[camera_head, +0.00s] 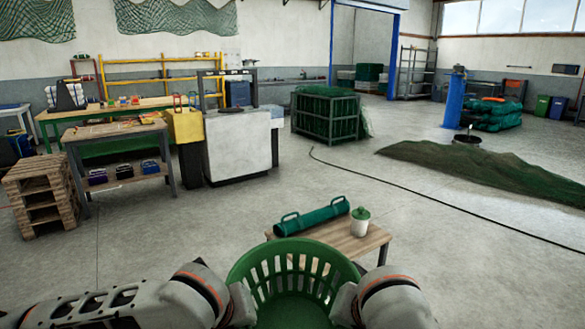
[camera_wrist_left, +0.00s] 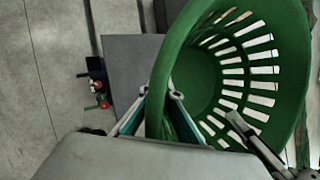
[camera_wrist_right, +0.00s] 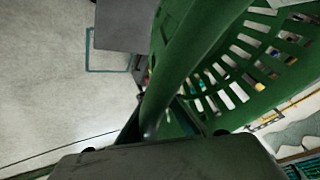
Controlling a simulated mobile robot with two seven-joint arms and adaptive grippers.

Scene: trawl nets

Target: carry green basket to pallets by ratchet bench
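The green basket (camera_head: 290,262) is a round slotted tub at the bottom middle of the head view, held in front of me. My left gripper (camera_head: 240,303) is at its left side, and the left wrist view shows the fingers (camera_wrist_left: 160,108) on either side of the basket rim (camera_wrist_left: 165,65). My right gripper (camera_head: 346,302) is at its right side, with the rim (camera_wrist_right: 172,75) between the fingers (camera_wrist_right: 158,122). What I see of the basket's inside looks empty; its bottom is cut off. A stack of wooden pallets (camera_head: 38,192) stands at the far left, beside a wooden-topped bench (camera_head: 115,131).
A low wooden table (camera_head: 350,243) with a green tube (camera_head: 312,217) and a lidded white jar (camera_head: 360,224) stands just ahead. A white-fronted machine (camera_head: 238,145) stands beyond the bench. A cable (camera_head: 430,199) crosses the floor at right. Floor between me and the pallets is clear.

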